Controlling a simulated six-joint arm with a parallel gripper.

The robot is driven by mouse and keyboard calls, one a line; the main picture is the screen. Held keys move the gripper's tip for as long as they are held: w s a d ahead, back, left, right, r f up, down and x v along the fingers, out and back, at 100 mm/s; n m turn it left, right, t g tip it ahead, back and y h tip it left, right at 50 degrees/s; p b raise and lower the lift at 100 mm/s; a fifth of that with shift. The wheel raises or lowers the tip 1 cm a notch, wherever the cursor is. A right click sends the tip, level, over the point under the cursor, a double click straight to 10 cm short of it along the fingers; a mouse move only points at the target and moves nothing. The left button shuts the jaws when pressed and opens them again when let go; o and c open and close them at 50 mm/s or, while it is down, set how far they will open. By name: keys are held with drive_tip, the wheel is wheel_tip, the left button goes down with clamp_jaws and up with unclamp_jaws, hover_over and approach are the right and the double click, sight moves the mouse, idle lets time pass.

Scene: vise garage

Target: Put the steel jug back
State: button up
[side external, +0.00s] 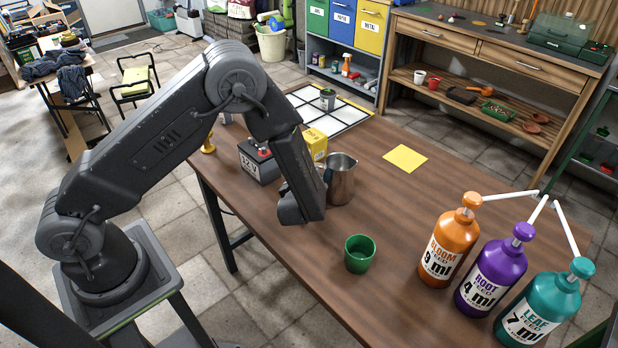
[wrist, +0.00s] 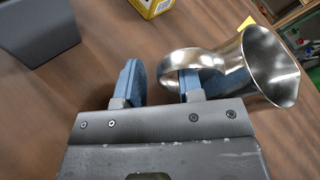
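The steel jug (side external: 341,182) stands upright on the wooden table, just right of my gripper in the side view. In the wrist view the jug (wrist: 262,68) is at the upper right, with its loop handle facing my gripper (wrist: 160,88). The two blue fingers are apart. The outer part of the handle lies between them, and the right finger appears within the handle loop. I cannot see the fingers pressing on the handle. In the side view my wrist hides most of the gripper. A yellow square (side external: 405,158) lies flat on the table behind the jug, to its right.
A green cup (side external: 359,256) stands in front of the jug. A 12V battery (side external: 258,164) and a yellow box (side external: 315,142) are close behind my wrist. Three feed bottles, orange (side external: 449,245), purple (side external: 494,272) and teal (side external: 540,308), stand at right. Open tabletop surrounds the yellow square.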

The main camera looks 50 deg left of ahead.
drive_tip(key=shift+r, duration=0.15)
drive_tip(key=shift+s+d+r, duration=0.15)
drive_tip(key=shift+s+d, duration=0.05)
drive_tip(key=shift+d, duration=0.05)
drive_tip(key=v, duration=1.1)
drive_tip(key=shift+s, duration=0.2)
drive_tip(key=s+a+r+n+g, duration=0.75)
drive_tip(key=s+r+n, duration=0.25)
drive_tip(key=r+n, duration=0.25)
drive_tip(key=s+d+r+n+t+h, duration=0.1)
drive_tip(key=s+d+r+n+h, duration=0.4)
drive_tip(key=s+r+n+h, duration=0.2)
wheel_tip(320, 180, up, 3)
drive_tip(key=n+h, duration=0.1)
drive_tip(key=n, duration=0.1)
drive_tip(key=shift+d+n+t+h, duration=0.15)
drive_tip(key=shift+n+t+h, duration=0.15)
drive_tip(key=shift+n+t, duration=0.05)
